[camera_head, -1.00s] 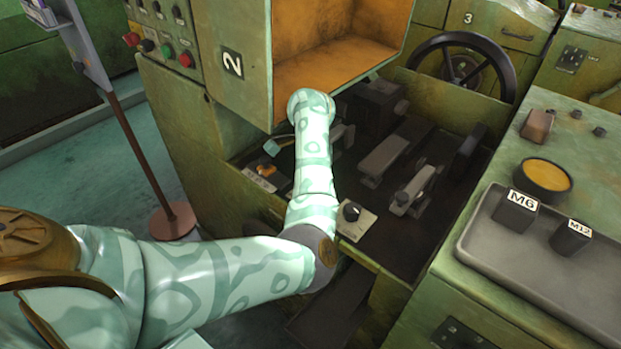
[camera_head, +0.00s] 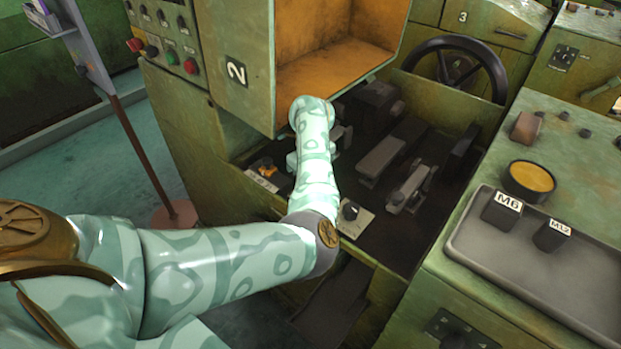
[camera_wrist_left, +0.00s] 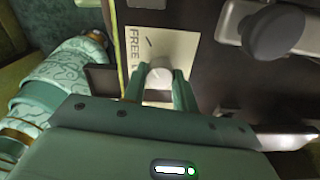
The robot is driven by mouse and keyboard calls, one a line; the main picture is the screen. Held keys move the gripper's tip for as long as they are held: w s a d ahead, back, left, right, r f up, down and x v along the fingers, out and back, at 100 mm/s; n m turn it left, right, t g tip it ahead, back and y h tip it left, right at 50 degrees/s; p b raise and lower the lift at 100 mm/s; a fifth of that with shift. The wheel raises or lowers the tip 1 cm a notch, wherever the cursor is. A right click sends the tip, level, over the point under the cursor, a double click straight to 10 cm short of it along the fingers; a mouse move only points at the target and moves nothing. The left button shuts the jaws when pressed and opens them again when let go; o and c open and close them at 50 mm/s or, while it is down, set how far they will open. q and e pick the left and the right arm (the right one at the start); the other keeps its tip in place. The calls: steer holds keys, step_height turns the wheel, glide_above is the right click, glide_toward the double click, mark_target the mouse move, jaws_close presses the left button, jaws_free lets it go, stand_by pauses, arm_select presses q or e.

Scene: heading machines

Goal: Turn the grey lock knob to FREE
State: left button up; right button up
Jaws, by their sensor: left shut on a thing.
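In the left wrist view the pale grey knob (camera_wrist_left: 159,74) stands on a cream plate (camera_wrist_left: 172,44) with the word FREE printed along its left part and a short dark mark above the knob. My left gripper (camera_wrist_left: 160,82) has one green finger on each side of the knob and is shut on it. The knob's pointer direction cannot be made out. In the head view my left forearm hides the grey knob and most of the gripper. My right gripper is not in view.
A dark knob on a pale plate (camera_head: 355,219) sits just right of my forearm. An orange handle (camera_head: 266,168) is left of it. Levers (camera_head: 408,187) stand to the right, and an open orange-lined cabinet (camera_head: 325,72) overhangs behind. A grey tray (camera_head: 535,270) holds M6 and M12 blocks.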

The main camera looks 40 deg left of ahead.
arm_select(q)
steer(key=shift+m, duration=0.6)
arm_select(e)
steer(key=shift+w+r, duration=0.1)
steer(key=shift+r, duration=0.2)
arm_select(q)
steer(key=o, duration=1)
step_height(320, 180, up, 16)
steer(key=p, duration=0.6)
steer(key=shift+r+p, duration=0.15)
steer(key=shift+p, duration=0.25)
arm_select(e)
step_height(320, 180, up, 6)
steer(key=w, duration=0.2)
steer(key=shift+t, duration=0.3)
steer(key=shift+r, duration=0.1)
